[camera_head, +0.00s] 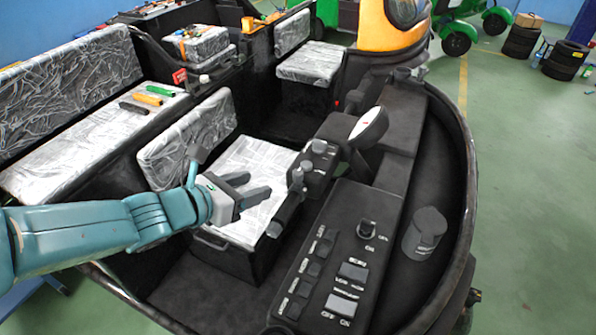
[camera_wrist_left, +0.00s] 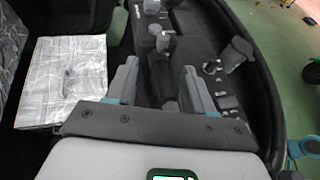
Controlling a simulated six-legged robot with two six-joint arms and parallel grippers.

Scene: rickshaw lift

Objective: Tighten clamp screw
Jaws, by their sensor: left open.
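My left gripper (camera_head: 260,184) reaches in from the left over the cab, its fingers apart and empty. In the left wrist view the gripper (camera_wrist_left: 158,66) has its fingers on either side of a black lever (camera_wrist_left: 159,80), which shows beyond them. In the head view this black lever (camera_head: 286,212) with a grey knob stands beside the console, just right of the fingertips, apparently not touched. A black knob (camera_head: 366,229) stands on the console top. I cannot tell which part is the clamp screw. My right gripper is not in view.
The console (camera_head: 330,265) has labelled switches. A round white-faced gauge (camera_head: 369,128) and a dark cylinder (camera_head: 425,232) stand nearby. A plastic-wrapped seat (camera_head: 250,160) lies below the gripper. A curved black rim (camera_head: 470,190) bounds the cab on the right. Tools lie on the rear bench.

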